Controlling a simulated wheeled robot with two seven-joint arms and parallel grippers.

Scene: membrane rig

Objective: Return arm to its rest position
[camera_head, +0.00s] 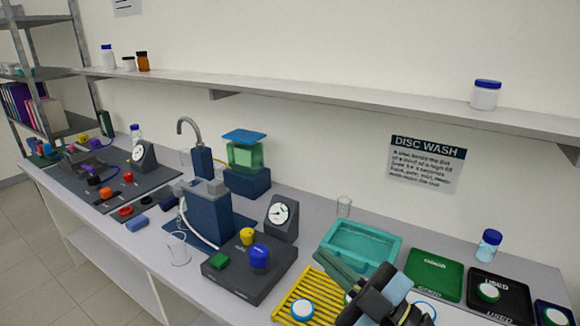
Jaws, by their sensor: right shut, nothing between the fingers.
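My right gripper (324,259) is at the bottom right, in front of the teal tray. Its two grey-green fingers lie side by side, shut and empty, and point up and left. Its dark wrist covers part of the yellow slatted rack (290,300) and the bench behind it. I cannot tell whether the fingertips touch the tray's edge or are above it. My left gripper is not in view.
The teal tray (388,244) is just behind the gripper. A green GOOD mat (436,270) and a black USED mat (513,292) lie to the right. A dark box with coloured knobs (235,283) and a gauge (281,214) stand left. A shelf (350,96) runs above.

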